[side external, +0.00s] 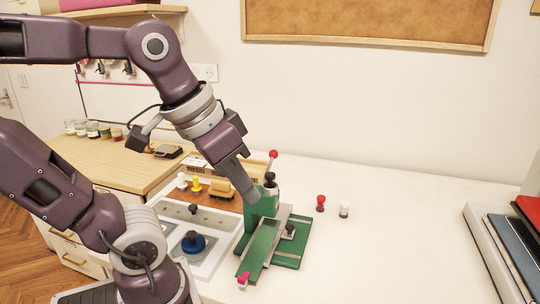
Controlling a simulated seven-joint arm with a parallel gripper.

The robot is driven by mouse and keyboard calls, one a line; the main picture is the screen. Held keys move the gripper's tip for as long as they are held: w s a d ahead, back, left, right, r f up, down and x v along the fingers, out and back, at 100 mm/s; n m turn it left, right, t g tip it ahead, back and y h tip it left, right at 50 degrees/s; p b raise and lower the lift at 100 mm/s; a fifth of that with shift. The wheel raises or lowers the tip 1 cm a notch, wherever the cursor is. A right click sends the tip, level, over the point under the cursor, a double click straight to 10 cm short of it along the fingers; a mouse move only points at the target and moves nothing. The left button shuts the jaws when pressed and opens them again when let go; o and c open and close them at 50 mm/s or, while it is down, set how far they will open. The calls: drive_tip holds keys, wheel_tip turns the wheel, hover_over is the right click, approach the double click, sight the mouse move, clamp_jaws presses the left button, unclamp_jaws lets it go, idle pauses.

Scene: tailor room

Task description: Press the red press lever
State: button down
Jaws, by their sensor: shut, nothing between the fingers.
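A green press (258,213) stands on the white table. Its lever ends in a red ball knob (273,154) and stands up at the back of the press, tilted slightly right. My gripper (252,196) is shut and empty. It points down and to the right, its fingertips close to the upper part of the press, left of and below the red knob. I cannot tell whether the fingertips touch the press. A dark knob (270,178) sits on top of the press, just right of my fingertips. A pink knob (243,279) is at the near end.
A light tray (192,275) with a blue round piece (193,242) lies left of the press. A brush (221,188) and small stamps stand behind it. Small red (320,203) and white (344,209) pieces stand at right. Table beyond them is clear up to a rack (490,260).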

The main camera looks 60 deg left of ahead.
drive_tip(key=w+a+r+n+g, duration=0.1)
drive_tip(key=w+a+r+n, duration=0.1)
drive_tip(key=w+a+r, duration=0.45)
drive_tip(key=w+a+r+n+g, duration=0.1)
drive_tip(key=w+a+r+n, duration=0.2)
drive_tip(key=w+a, duration=0.5)
drive_tip(key=n+g+h, duration=0.1)
drive_tip(key=n+g, duration=0.1)
drive_tip(key=n, duration=0.1)
hover_over(273, 151)
drive_tip(key=s+a, duration=0.2)
wheel_tip(273, 151, down, 4)
drive_tip(key=shift+s+d, duration=0.1)
drive_tip(key=shift+d, duration=0.15)
drive_tip(key=f, duration=0.4)
drive_tip(key=w+f, duration=0.1)
drive_tip(key=f, duration=0.4)
drive_tip(key=d+f, duration=0.1)
drive_tip(key=f, duration=0.4)
drive_tip(key=shift+w+d, duration=0.1)
drive_tip(key=shift+w, duration=0.3)
